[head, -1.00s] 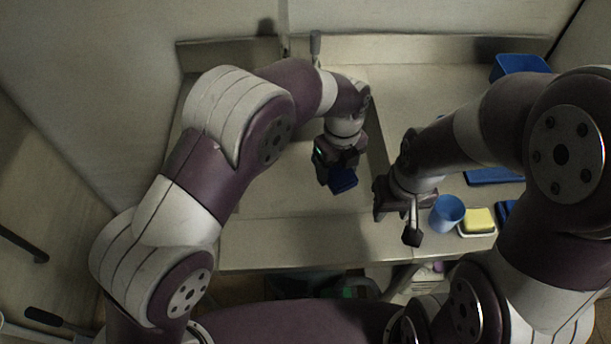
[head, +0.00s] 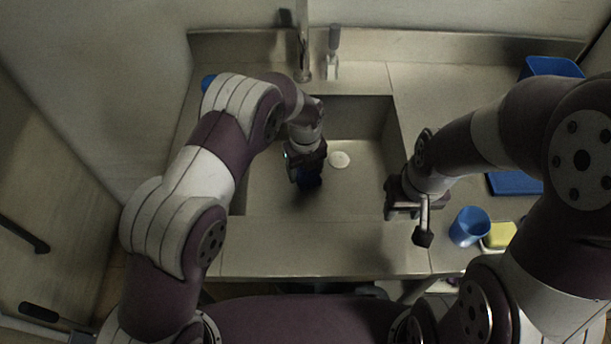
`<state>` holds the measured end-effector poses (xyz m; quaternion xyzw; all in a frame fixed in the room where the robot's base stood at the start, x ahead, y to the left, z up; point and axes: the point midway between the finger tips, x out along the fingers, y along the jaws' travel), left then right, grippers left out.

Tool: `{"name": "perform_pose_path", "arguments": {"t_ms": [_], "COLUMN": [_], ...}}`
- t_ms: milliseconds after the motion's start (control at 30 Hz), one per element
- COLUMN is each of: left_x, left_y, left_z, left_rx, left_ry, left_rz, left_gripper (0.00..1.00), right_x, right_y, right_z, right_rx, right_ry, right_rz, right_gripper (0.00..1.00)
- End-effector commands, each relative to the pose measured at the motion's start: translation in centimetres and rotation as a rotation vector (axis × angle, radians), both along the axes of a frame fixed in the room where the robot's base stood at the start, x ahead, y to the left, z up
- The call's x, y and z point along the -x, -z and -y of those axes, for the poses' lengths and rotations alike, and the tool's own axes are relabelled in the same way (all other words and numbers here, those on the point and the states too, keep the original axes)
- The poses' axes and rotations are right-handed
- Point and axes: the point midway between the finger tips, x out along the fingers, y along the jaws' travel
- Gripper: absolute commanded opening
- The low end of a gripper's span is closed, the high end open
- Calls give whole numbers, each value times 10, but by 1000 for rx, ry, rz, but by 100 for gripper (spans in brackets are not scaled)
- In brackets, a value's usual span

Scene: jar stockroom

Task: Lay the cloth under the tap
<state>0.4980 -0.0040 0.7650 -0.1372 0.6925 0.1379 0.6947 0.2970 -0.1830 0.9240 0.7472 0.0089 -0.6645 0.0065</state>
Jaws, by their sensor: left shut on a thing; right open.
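My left gripper (head: 306,170) is over the sink basin, left of the round drain. It is shut on a small dark blue thing, likely the cloth (head: 309,180), which hangs below the fingers and is mostly in shadow. I cannot tell whether it touches the basin floor. The tap (head: 303,55) stands at the back edge of the sink, behind the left gripper. My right gripper (head: 421,222) is open and empty, over the counter at the basin's right edge, left of the blue cup.
The sink basin (head: 360,190) is clear around the drain (head: 339,160). A blue cup (head: 469,226) and a yellow sponge (head: 499,235) stand at the right. A blue tray (head: 514,184) and blue bin (head: 551,67) are further back. Something blue (head: 207,82) shows behind my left arm.

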Motion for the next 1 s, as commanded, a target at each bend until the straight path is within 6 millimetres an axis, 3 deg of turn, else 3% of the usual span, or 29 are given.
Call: {"name": "perform_pose_path", "arguments": {"t_ms": [200,533,567,633,867,1000], "left_x": [1,1,1,1,1,0], "left_y": [35,41,41,40,40,27], "left_z": [0,0,0,0,0,1], "left_rx": [-1,-1,-1,-1,-1,0], "left_ry": [0,-1,-1,-1,-1,-1], "left_rz": [-3,-1,-1,-1,-1,0], "left_gripper": [36,36,69,91,91,91], "right_x": [0,0,0,0,0,0], "right_y": [-2,2,2,1,1,-2], "right_z": [0,0,0,0,0,0], "right_rx": [0,0,0,0,0,0], "right_ry": [0,0,0,0,0,0], "right_rz": [0,0,0,0,0,0], "right_gripper": [43,43,43,43,43,43]}}
